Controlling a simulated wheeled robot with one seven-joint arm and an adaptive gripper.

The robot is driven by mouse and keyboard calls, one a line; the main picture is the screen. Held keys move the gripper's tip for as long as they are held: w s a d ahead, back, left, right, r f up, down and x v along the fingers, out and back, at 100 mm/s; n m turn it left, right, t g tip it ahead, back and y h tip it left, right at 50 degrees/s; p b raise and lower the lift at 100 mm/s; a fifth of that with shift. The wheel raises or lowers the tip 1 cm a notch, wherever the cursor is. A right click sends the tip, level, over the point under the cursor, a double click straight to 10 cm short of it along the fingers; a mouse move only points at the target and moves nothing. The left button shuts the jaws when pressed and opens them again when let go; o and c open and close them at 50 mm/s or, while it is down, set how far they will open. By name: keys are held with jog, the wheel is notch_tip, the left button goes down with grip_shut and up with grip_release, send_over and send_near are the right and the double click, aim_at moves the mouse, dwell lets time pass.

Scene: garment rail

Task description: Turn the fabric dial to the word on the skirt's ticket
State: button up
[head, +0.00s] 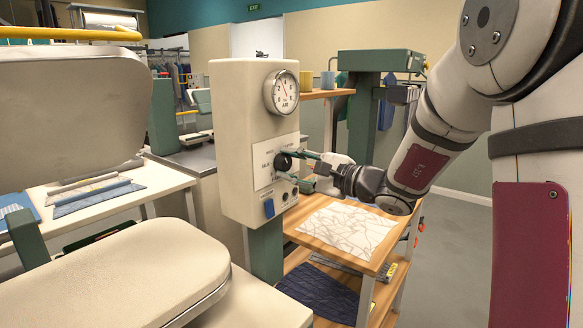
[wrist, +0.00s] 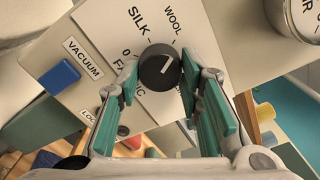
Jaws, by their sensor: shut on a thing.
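The fabric dial (wrist: 151,70) is a round black knob with a white pointer line on a cream panel. SILK and WOOL are printed above it, with a 0 and partly hidden lettering to its lower left. The pointer slants up and right, roughly to the WOOL side; its exact mark is unclear. My gripper (wrist: 160,68) has its green-padded fingers shut on the dial, one on each side. In the head view, my gripper (head: 299,157) reaches the dial (head: 283,162) from the right. I cannot make out a skirt or a readable ticket.
The dial's cream box (head: 232,150) carries a gauge (head: 282,92) above and a blue switch (head: 269,208) below, by the VACUUM label (wrist: 84,58). A wooden trolley (head: 375,262) with patterned cloth (head: 345,230) stands below my arm. A padded press (head: 120,275) fills the left foreground.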

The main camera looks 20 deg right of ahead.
jog(key=o, duration=1.2)
jog(key=v, duration=1.2)
